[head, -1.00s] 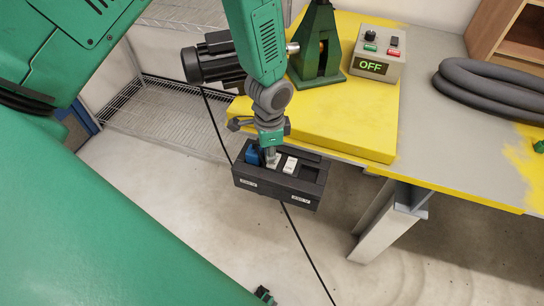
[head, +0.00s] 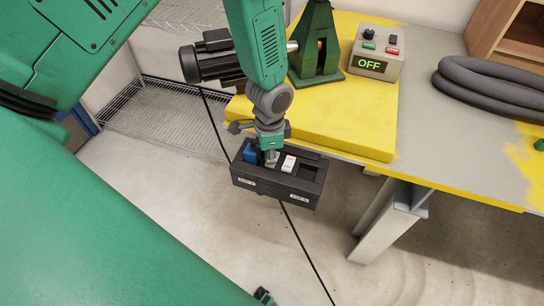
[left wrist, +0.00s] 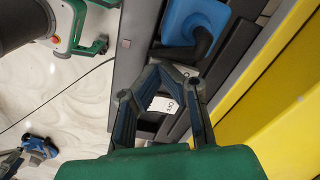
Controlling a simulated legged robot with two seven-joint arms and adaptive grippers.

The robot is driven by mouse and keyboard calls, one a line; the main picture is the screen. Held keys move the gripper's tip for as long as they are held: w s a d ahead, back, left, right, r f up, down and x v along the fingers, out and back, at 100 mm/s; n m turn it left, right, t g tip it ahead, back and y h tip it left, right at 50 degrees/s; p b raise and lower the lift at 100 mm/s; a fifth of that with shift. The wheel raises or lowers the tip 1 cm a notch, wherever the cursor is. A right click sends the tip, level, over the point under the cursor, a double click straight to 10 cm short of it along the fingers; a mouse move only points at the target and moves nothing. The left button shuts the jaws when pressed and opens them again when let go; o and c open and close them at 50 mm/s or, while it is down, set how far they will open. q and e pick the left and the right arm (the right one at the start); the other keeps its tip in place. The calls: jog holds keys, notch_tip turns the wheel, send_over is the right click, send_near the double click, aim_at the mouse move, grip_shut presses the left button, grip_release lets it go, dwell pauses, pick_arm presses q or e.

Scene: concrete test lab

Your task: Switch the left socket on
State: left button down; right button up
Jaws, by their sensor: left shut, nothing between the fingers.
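A black socket box (head: 243,174) hangs at the front edge of the workbench in the head view. A blue plug (head: 250,152) sits in its left socket, and the plug also shows at the top of the left wrist view (left wrist: 197,18). The right socket (head: 309,173) looks empty. A white rocker switch (head: 289,163) stands between them; it shows behind my fingers in the left wrist view (left wrist: 165,104). My left gripper (head: 271,160) is shut and empty, pointing down at the box beside the plug. Its fingertips (left wrist: 172,68) partly hide the area by the plug; contact cannot be told.
A control box (head: 378,49) on the bench displays OFF. A green press stand (head: 317,55) is on the yellow slab (head: 330,120). Grey hoses (head: 485,82) lie at the right. A black cable (head: 305,250) hangs below the socket box. A wire shelf (head: 160,120) stands left.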

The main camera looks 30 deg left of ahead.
pick_arm(q)
jog(key=shift+d, duration=0.3)
jog(key=r+p, duration=0.1)
jog(key=r, duration=0.1)
jog(key=r+p, duration=0.1)
jog(key=p, duration=0.1)
jog(key=shift+a+r+p, duration=0.3)
jog(key=shift+a+r, duration=0.1)
jog(key=shift+d+r+p, duration=0.2)
jog(key=shift+r+p, duration=0.5)
jog(key=shift+r, duration=0.15)
jog(key=shift+d+r+p, duration=0.15)
jog(key=shift+r+p, duration=0.5)
jog(key=shift+r, duration=0.15)
pick_arm(e)
notch_tip(320, 180, up, 6)
jog(key=shift+d, duration=0.3)
pick_arm(q)
jog(key=shift+a+f, duration=0.15)
jog(key=shift+a, duration=0.1)
pick_arm(e)
jog(key=shift+a, duration=0.25)
